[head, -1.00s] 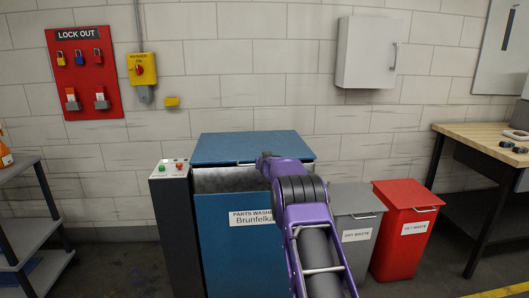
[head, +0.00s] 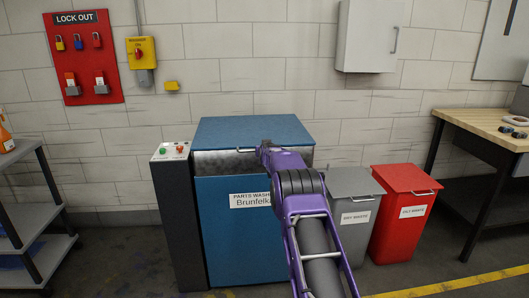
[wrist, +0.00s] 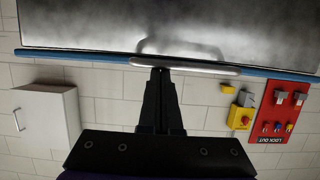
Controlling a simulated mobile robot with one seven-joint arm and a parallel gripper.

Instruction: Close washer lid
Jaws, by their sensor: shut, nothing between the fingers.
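The parts washer (head: 235,235) is a blue cabinet with a white label, against the wall. Its blue lid (head: 250,128) lies roughly level on top, with a speckled metal band (head: 220,164) below its front edge. I cannot tell whether it is fully seated. The lid handle (head: 240,149) is a thin bar at the front edge; it also shows in the wrist view (wrist: 205,69). My gripper (wrist: 160,71) is shut and empty, its fingertips at the middle of the handle; contact is unclear. In the head view my purple wrist hides the lid's front right part.
A dark control post (head: 177,220) with buttons stands left of the washer. A grey waste bin (head: 352,190) and a red waste bin (head: 405,200) stand to the right. Beyond are a workbench (head: 480,122) at right and grey shelves (head: 25,200) at left. Open floor lies in front.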

